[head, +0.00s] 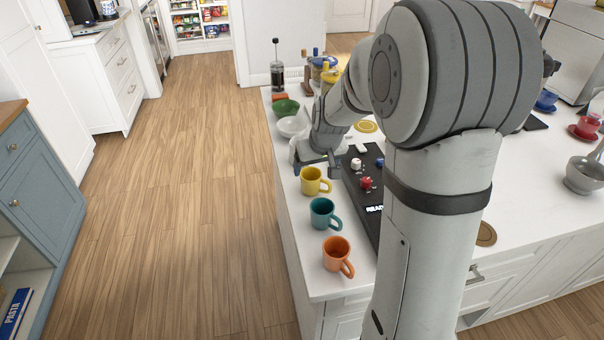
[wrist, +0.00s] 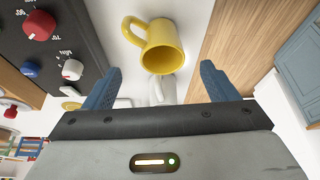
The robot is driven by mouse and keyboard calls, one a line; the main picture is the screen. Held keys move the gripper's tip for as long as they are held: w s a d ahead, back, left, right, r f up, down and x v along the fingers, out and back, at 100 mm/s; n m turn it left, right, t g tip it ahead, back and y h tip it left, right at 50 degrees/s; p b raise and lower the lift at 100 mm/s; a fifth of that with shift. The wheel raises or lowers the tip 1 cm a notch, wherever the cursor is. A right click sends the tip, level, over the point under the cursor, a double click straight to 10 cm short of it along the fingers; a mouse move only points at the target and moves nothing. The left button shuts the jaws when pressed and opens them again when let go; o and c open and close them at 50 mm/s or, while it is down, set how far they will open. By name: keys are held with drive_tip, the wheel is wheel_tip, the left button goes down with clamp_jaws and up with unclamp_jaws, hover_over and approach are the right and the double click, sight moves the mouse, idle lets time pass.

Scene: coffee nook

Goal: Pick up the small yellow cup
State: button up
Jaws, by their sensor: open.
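The small yellow cup (head: 311,184) stands upright on the white counter near its left edge, in the row with the teal and orange cups. It also shows in the wrist view (wrist: 165,47), its handle toward the upper left of that picture. My gripper (head: 318,163) is just beyond the yellow cup in the head view. In the wrist view my gripper (wrist: 160,68) is open, with its two blue fingers spread and the cup centred ahead between them. No contact with the cup is visible.
A teal cup (head: 322,216) and an orange cup (head: 337,254) stand nearer. A dark panel with knobs (wrist: 50,42) lies close beside the yellow cup. A green bowl (head: 285,108) and a white bowl (head: 291,127) stand farther back. The wooden floor (head: 190,190) left of the counter is clear.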

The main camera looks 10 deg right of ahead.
sight(310, 178)
drive_tip(key=x, duration=0.3)
drive_tip(key=shift+w+f+p, duration=0.1)
drive_tip(key=shift+w+p, duration=0.15)
drive_tip(key=shift+p, duration=0.05)
drive_tip(key=shift+p+x, duration=0.65)
drive_tip(key=shift+x, duration=1.8)
drive_tip(key=shift+s+a, duration=0.15)
drive_tip(key=shift+c, duration=0.3)
drive_tip(key=c, duration=1.1)
